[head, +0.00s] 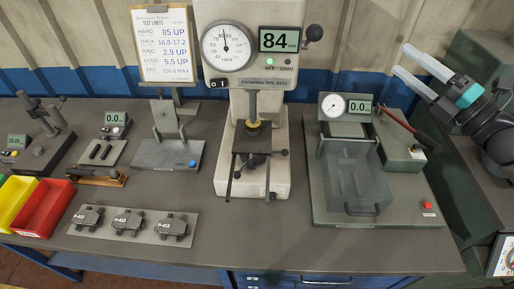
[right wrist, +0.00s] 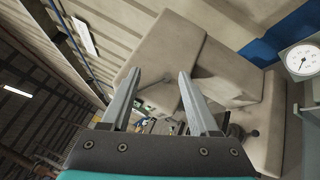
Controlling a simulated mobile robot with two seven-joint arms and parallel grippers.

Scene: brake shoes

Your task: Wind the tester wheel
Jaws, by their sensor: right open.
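The hardness tester (head: 226,100) stands upright at the back middle, with a round dial (head: 227,47) and a display reading 84 (head: 279,39). Low on its front is a dark spoked wheel (head: 236,176) with knobbed handles, partly covered by the dark plate or frame above it. My right gripper (head: 402,60) is at the upper right, well away from the wheel, its two pale fingers apart and pointing left. In the right wrist view my right gripper (right wrist: 160,74) is open with nothing between the fingers, a beige machine body (right wrist: 218,85) beyond. My left gripper is not in view.
A bench fixture with a clear guard (head: 358,180) and red-handled lever (head: 398,122) stands between my right gripper and the tester. Several dark brake pads lie on a plate (head: 196,216) at front left, near a red bin (head: 43,208). The front middle bench is clear.

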